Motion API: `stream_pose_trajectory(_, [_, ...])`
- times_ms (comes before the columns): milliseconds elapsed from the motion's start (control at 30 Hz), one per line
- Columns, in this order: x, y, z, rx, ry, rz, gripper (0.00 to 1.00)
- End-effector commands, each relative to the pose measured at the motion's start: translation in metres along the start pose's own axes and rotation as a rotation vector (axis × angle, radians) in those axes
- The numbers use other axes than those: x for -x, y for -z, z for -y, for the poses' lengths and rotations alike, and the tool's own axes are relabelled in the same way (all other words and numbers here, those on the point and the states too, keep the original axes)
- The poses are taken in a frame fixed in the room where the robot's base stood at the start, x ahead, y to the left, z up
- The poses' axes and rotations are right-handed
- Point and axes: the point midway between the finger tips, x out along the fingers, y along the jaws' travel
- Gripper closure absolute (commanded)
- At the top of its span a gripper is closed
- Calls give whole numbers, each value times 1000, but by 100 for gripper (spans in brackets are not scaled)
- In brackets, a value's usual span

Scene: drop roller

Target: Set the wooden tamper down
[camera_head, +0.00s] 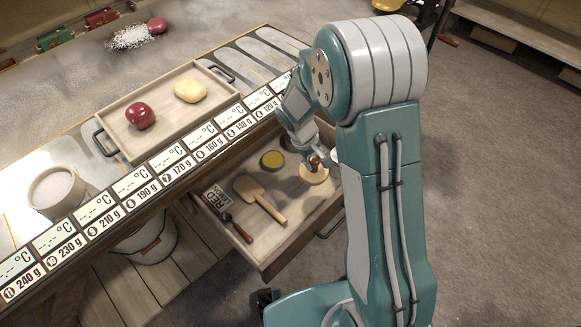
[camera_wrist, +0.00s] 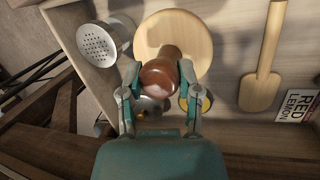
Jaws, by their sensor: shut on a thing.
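The wooden tamper has a pale round disc (camera_head: 314,176) and a reddish-brown handle. In the wrist view the disc (camera_wrist: 172,22) lies beyond the handle (camera_wrist: 160,78), which sits between my fingers. My gripper (camera_wrist: 160,74) is shut on the handle; in the head view my gripper (camera_head: 312,157) is small and partly hidden by the tamper and my arm. The tamper is over the right part of an open wooden drawer (camera_head: 285,243). I cannot tell whether the disc touches the drawer floor.
A wooden spatula (camera_head: 259,197), a "RED LEMON" card (camera_head: 217,198), a dark-handled tool (camera_head: 238,230) and a yellow-filled tin (camera_head: 272,159) lie in the drawer. A perforated metal shaker (camera_wrist: 97,43) stands beside the disc. A tray (camera_head: 122,112) sits on the counter above.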

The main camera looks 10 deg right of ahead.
Motion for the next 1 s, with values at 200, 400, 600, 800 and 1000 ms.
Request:
stream_pose_trajectory(200, [-18, -1, 9, 22, -2, 2, 94])
stream_pose_trajectory(400, [-54, 4, 16, 20, 1, 0, 94])
stream_pose_trajectory(600, [-70, 6, 19, 18, 2, -2, 94])
stream_pose_trajectory(800, [-96, 10, 27, 19, 1, -2, 94])
stream_pose_trajectory(1000, [-97, 11, 27, 17, 0, -4, 94])
